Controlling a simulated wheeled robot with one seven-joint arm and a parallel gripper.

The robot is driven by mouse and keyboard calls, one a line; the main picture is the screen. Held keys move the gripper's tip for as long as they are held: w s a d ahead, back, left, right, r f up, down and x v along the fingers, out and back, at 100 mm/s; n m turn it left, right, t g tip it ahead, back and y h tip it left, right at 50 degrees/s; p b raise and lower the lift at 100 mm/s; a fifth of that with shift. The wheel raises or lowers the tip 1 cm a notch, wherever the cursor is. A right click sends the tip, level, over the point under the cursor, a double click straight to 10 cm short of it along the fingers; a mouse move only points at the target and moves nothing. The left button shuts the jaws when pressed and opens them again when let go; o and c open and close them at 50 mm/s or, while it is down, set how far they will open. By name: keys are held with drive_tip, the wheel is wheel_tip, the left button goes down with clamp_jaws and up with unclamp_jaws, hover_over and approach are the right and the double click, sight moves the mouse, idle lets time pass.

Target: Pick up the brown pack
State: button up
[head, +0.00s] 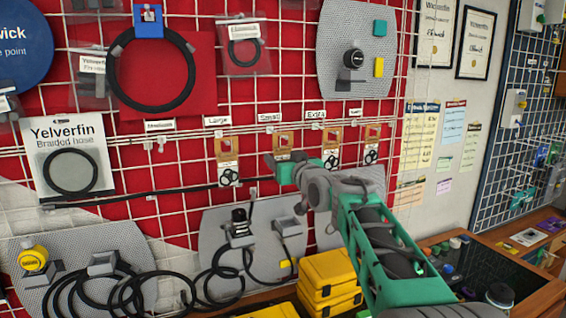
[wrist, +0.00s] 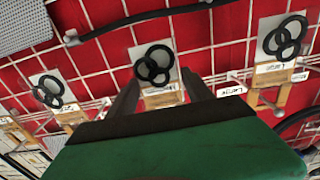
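Several brown packs with black rings hang in a row on the wire grid, under small white labels. In the head view they are the left pack (head: 227,149), the second pack (head: 283,140), the third pack (head: 332,137) and the right pack (head: 371,134). My gripper (head: 283,159) is in front of the second pack and hides its lower part. In the wrist view, which looks upside down, my gripper (wrist: 158,92) is open. Its two dark fingers flank the middle pack (wrist: 152,65); I cannot tell whether they touch it. Neighbouring packs show at right (wrist: 283,40) and left (wrist: 50,92).
A black hose bar (head: 150,194) runs below the row at left. Grey panels with fittings (head: 262,240), yellow boxes (head: 328,280) and a dark tray of small parts (head: 500,275) are lower down. A large ringed hose (head: 150,105) hangs above left.

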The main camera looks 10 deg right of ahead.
drive_tip(key=c, duration=0.9)
drive_tip(key=shift+r+b, duration=0.4)
drive_tip(key=shift+r, duration=0.15)
drive_tip(key=s+d+b, duration=0.1)
drive_tip(key=s+b, duration=0.2)
drive_tip(key=s, duration=0.6)
drive_tip(key=s+d+b, duration=0.2)
drive_tip(key=s+b, duration=0.2)
drive_tip(key=s, duration=0.4)
drive_tip(key=shift+s+d+r, duration=0.25)
drive_tip(key=shift+s, duration=0.1)
